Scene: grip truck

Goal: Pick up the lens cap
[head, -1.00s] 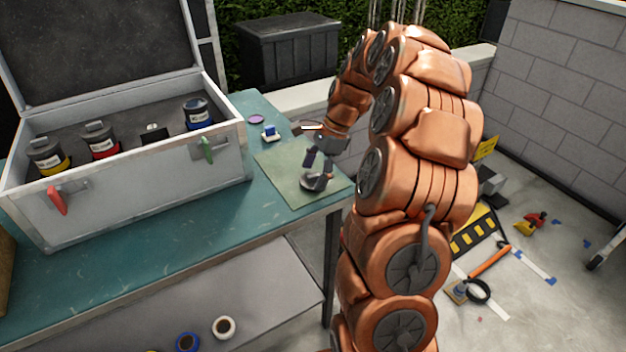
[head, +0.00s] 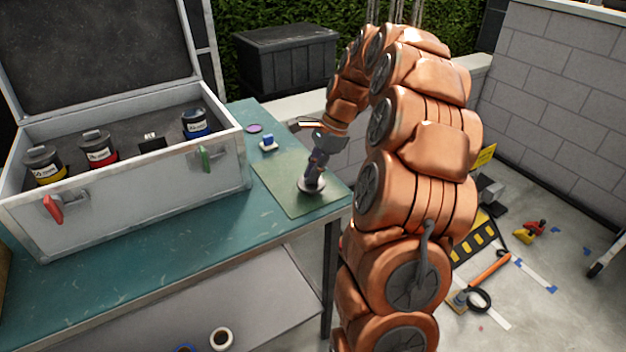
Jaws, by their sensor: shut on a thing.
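The lens cap (head: 311,187) shows as a small round dark disc with a pale rim on the green mat (head: 283,195), near the table's right end. My gripper (head: 316,175) points down over it, with its fingers together and shut on it. The fingers hide part of the disc. I cannot tell whether the disc still touches the mat.
On the teal table (head: 190,235), an open silver case (head: 130,195) holds several labelled lens-like cylinders. A purple disc (head: 254,129) and a small blue item on a white base (head: 268,142) lie behind the mat. A shelf (head: 250,290) runs below.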

